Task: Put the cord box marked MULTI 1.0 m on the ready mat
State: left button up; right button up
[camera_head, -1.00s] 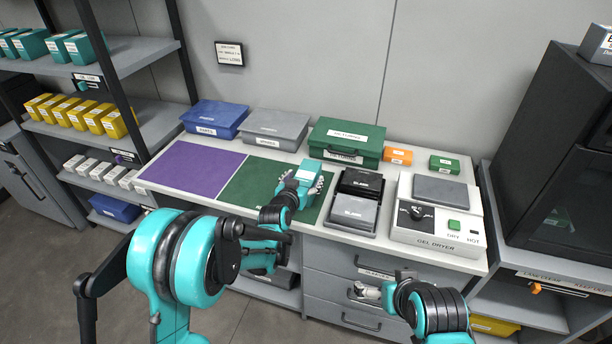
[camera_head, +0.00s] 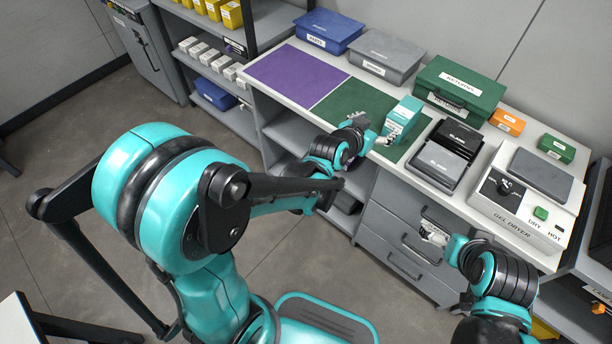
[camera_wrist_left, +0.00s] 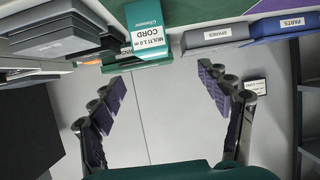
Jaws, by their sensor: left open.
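The teal cord box (camera_head: 403,118) stands upright on the green mat (camera_head: 352,103), towards its right side. In the left wrist view its white label reads MULTI 1.0 m CORD (camera_wrist_left: 148,40). A purple mat (camera_head: 297,75) lies to the left of the green one; neither mat shows a readable name. My left gripper (camera_head: 372,131) is open and empty just left of the box, and its spread fingers also show in the left wrist view (camera_wrist_left: 162,76). My right gripper (camera_head: 435,232) is in front of the drawers; its jaws are too small to judge.
Behind the mats stand a blue PARTS box (camera_head: 327,30), a grey box (camera_head: 386,55) and a green RETURNS case (camera_head: 459,88). Black boxes (camera_head: 447,155) sit close right of the cord box, then the gel dryer (camera_head: 525,200). The purple mat is clear.

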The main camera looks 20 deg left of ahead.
pick_arm(q)
jog(key=s+a+n+g+y, duration=0.1)
jog(key=s+a, duration=0.4)
jog(key=s, duration=0.7)
jog(key=s+a+n+g+y, duration=0.2)
jog(key=s+a+g, duration=0.2)
jog(key=s, duration=0.9)
jog(key=a, duration=0.2)
jog(key=shift+a+y, duration=0.3)
jog(key=shift+f, duration=0.1)
